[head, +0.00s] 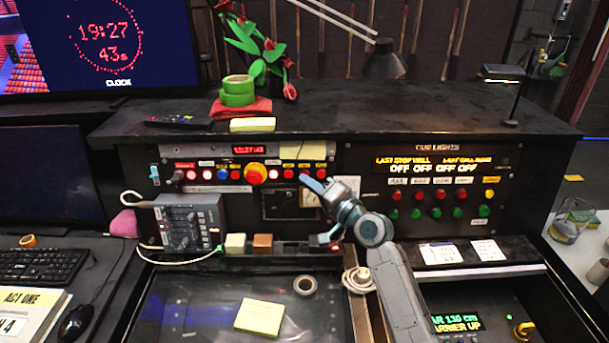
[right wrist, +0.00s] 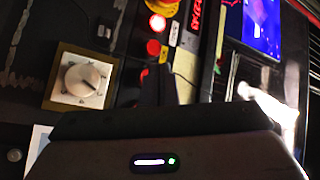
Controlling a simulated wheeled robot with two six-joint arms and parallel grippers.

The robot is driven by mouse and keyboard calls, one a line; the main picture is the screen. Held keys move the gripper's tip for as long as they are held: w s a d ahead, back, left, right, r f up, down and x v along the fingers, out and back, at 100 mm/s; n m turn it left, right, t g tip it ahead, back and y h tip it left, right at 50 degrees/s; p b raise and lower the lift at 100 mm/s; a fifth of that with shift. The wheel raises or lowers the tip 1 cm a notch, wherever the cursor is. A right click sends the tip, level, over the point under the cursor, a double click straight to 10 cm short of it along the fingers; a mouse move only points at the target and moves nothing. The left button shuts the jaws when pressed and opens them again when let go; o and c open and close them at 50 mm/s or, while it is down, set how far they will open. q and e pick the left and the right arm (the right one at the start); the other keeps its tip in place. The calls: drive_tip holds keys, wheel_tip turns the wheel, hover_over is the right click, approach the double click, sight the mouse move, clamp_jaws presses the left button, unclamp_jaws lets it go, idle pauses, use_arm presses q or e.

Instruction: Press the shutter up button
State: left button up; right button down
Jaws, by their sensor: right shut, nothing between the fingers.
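A row of small lit buttons runs across the left control panel (head: 230,188), with red, blue and white ones and a large yellow-ringed red knob (head: 254,174). Their labels are too small to read, so I cannot tell which button is shutter up. My right gripper (head: 313,184) is shut and empty at the right end of this row, close to the red buttons (head: 288,173); contact cannot be told. In the right wrist view its dark fingers (right wrist: 158,85) point toward lit red buttons (right wrist: 153,47), and a red glow shows beside them. My left gripper is out of view.
A dial (right wrist: 85,80) on a beige plate sits beside the fingers. The cue lights panel (head: 440,200) with red and green buttons stands to the right. A desk lamp (head: 384,62), green tape rolls (head: 237,92) and a plant stand on the console top.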

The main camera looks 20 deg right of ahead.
drive_tip(key=shift+w+d+f, duration=0.1)
drive_tip(key=shift+w, duration=0.1)
drive_tip(key=shift+w+b, duration=0.25)
drive_tip(key=shift+b, duration=0.05)
